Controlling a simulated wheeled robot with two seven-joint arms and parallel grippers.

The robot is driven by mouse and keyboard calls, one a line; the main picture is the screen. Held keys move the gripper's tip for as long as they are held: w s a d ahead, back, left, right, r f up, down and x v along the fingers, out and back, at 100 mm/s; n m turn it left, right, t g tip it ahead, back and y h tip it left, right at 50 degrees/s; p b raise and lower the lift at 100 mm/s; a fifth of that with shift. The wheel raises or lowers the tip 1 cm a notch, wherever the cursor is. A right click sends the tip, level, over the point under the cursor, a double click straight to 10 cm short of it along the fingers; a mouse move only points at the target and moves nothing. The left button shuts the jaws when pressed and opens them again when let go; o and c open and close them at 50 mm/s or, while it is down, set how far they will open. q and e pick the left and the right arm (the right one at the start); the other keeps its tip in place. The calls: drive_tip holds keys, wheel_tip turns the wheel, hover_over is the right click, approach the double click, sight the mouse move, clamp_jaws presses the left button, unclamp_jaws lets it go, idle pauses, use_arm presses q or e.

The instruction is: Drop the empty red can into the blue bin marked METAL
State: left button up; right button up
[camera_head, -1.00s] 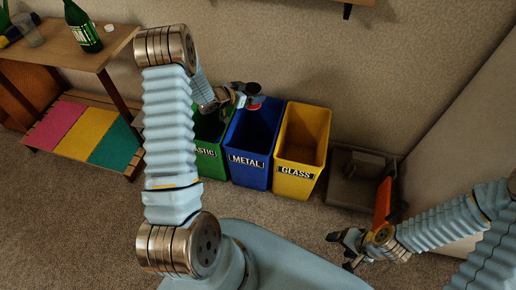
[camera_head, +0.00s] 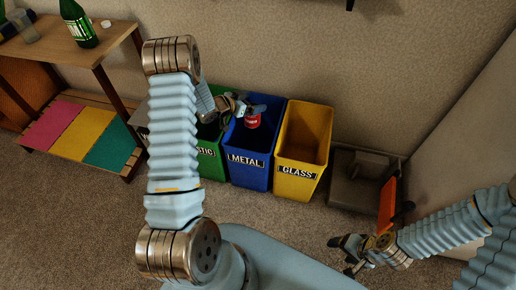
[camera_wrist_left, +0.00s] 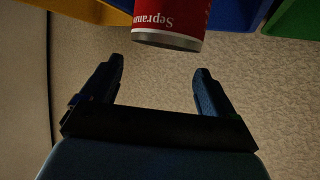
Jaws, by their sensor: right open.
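The red can (camera_head: 252,121) is at the mouth of the blue METAL bin (camera_head: 246,170), over its opening. In the left wrist view the can (camera_wrist_left: 172,18) shows a silver rim and white lettering, just beyond my fingertips and apart from them. My left gripper (camera_head: 250,107) is above the bin; its two fingers stand apart with nothing between them in the left wrist view (camera_wrist_left: 158,72). The can's far end is out of that view. My right gripper (camera_head: 347,254) is open and empty, low over the carpet at the right.
The green bin (camera_head: 210,165) stands left of the blue one, the yellow GLASS bin (camera_head: 297,180) right. A grey cart-like object (camera_head: 355,190) is further right. A wooden table (camera_head: 85,50) with a green bottle (camera_head: 78,25) stands at the left. Carpet in front is clear.

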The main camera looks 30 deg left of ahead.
use_arm(q)
drive_tip(key=shift+o, duration=0.8)
drive_tip(key=v, duration=1.3)
drive_tip(key=shift+s, duration=0.35)
drive_tip(key=shift+a+r, duration=0.1)
drive_tip(key=shift+a, duration=0.05)
